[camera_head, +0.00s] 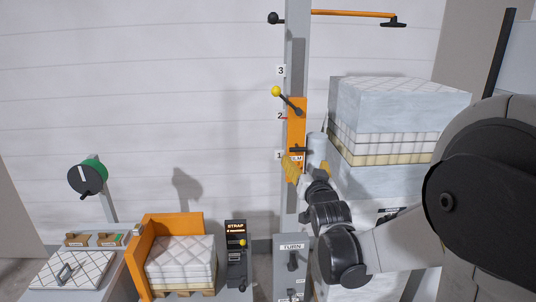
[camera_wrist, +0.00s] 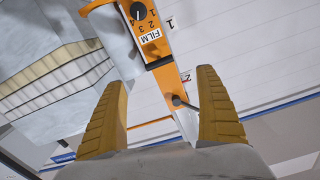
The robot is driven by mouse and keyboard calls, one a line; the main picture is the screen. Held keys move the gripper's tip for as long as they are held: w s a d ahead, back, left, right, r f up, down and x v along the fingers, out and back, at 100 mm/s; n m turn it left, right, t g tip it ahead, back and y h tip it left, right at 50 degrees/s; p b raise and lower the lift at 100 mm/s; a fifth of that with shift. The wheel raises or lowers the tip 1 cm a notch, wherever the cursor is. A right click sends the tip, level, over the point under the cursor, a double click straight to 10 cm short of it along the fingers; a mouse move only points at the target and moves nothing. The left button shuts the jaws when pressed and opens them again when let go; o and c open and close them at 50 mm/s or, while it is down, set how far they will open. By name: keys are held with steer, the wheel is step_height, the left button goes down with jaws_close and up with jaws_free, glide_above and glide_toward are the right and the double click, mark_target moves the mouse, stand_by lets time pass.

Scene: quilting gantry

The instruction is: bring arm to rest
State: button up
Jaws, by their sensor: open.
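My gripper (camera_head: 291,167) is raised in front of the grey mast, beside the lower part of the orange film carriage (camera_head: 298,120). In the wrist view my gripper (camera_wrist: 162,78) shows two yellow ribbed fingers spread wide with nothing between them. The carriage also shows there (camera_wrist: 158,50), beyond the fingertips, with its FILM label and a numbered dial (camera_wrist: 138,11). I cannot tell from these views whether a finger touches the carriage. My arm reaches in from the right of the head view, bent at its joints.
The wrapped stack (camera_head: 398,103) stands close right of my gripper. The TURN post (camera_head: 292,246) is below it. An orange stand (camera_head: 142,254) with a quilt stack (camera_head: 181,262) and the STRAP box (camera_head: 237,255) are lower left. Open space lies left of the mast.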

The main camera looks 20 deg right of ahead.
steer(key=s+a+f+n+g+y+b, duration=0.1)
steer(key=s+a+f+g+b, duration=0.2)
steer(key=s+f, duration=0.6)
steer(key=s+a+f+n+g+y+b, duration=0.2)
steer(key=s+a+f+g+b, duration=0.2)
steer(key=s+a+f+b, duration=0.4)
steer(key=s+a+f+n+g+y+b, duration=0.2)
steer(key=s+a+f+b, duration=0.3)
steer(key=s+f, duration=0.5)
steer(key=shift+s+a+f+g+b, duration=0.35)
steer(key=shift+s+a+f+g, duration=0.05)
steer(key=shift+s+a+g, duration=0.4)
steer(key=shift+w, duration=0.1)
